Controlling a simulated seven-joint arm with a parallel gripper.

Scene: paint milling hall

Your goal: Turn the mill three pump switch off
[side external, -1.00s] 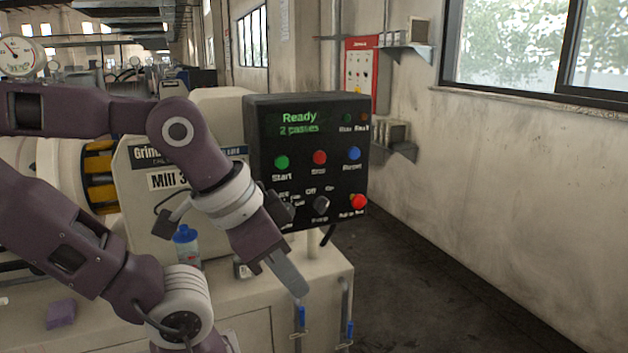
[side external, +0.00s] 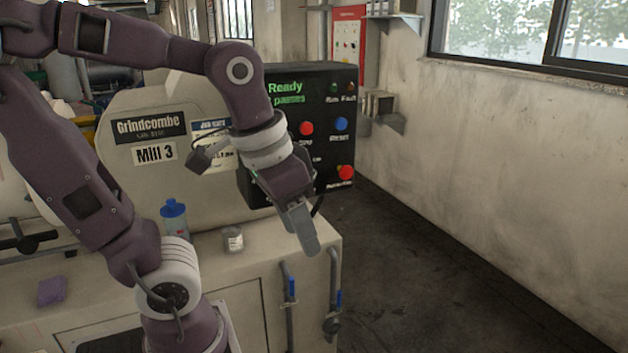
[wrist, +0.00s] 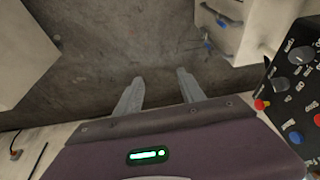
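The black control panel (side external: 335,110) of Mill 3 shows a green "Ready" display. My gripper (side external: 307,243) hangs in front of and below its lower part, pointing down, and hides the lower switches in the side view. The panel also shows at the right edge of the wrist view (wrist: 287,115). There a dark selector knob (wrist: 281,85), which seems to be the pump switch, sits beside the red mushroom button (wrist: 262,104). Its setting is too small to read. In the wrist view my gripper (wrist: 158,80) has its two fingers apart, with nothing between them, left of the panel.
A blue-capped bottle (side external: 174,220) and a small jar (side external: 233,239) stand on the machine's ledge. A purple block (side external: 51,291) lies at left. The floor right of the machine is clear.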

